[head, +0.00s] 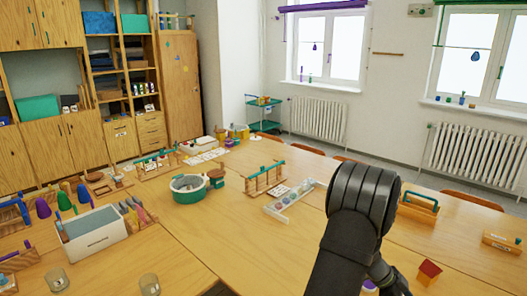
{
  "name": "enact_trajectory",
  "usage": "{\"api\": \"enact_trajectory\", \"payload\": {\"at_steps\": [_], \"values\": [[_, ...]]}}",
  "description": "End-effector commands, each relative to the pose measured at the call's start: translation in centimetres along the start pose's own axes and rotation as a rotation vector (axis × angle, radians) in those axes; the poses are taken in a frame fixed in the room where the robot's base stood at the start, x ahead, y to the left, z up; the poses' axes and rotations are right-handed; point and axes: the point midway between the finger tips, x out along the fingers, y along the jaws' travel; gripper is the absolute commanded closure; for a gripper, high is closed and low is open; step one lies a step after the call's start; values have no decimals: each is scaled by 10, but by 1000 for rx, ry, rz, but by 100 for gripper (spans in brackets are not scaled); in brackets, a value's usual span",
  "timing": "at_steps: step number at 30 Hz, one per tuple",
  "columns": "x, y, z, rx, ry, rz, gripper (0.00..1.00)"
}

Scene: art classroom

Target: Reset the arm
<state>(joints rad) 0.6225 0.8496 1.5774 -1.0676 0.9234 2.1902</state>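My arm, dark grey and black, rises from the bottom right of the head view in front of the wooden tables (215,246). Its thick rounded joint shows at the right of centre.
A teal-rimmed round tub (188,189), a grey-white bin (92,232), a wooden rack (264,180) and a white tray (293,199) stand on the tables. Right of my arm are a blue-handled wooden carrier (418,208) and a red-roofed block (429,272). Bare tabletop lies left of my arm.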

Motion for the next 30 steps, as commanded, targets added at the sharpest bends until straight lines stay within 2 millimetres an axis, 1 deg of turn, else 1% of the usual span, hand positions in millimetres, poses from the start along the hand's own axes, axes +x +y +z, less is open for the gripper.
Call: {"api": "enact_trajectory", "payload": {"at_steps": [1, 3, 12, 13, 15, 20, 21, 30], "values": [[12, 0, 0, 1, 0, 3, 21], [26, 0, 0, 0, 0, 3, 21], [86, 1, 1, 1, -2, 3, 21], [88, 0, 2, 0, -1, 0, 21], [73, -2, -11, 4, 1, -5, 21], [52, -1, -32, 4, 1, -4, 21], [54, 7, -38, 4, 1, -1, 21], [52, 52, -78, 5, 0, -1, 21]]}}
